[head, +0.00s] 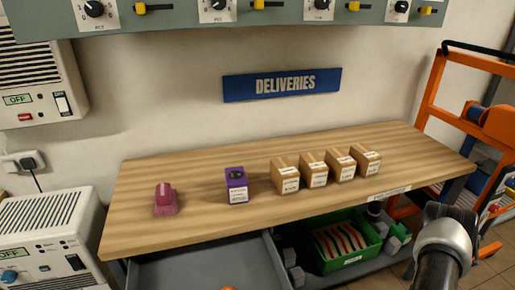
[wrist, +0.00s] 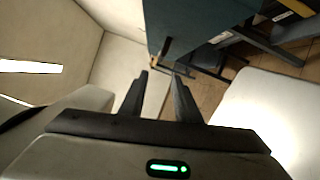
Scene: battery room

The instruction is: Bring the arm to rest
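My gripper (wrist: 160,75) shows in the wrist view with its two dark fingers apart and nothing between them. It points into the room, with a dark blue-grey panel and tiled floor beyond the fingertips, and touches nothing that I can see. In the head view part of my arm shows at the lower right, by the right end of the wooden table (head: 140,222). The gripper itself is not visible in that view.
On the table stand a pink object (head: 165,200), a purple box (head: 237,186) and several brown cartons (head: 285,177). Below are an open grey drawer (head: 205,268) and a green crate (head: 354,262). An orange-framed rack (head: 432,95) stands at the right. The table's left front is clear.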

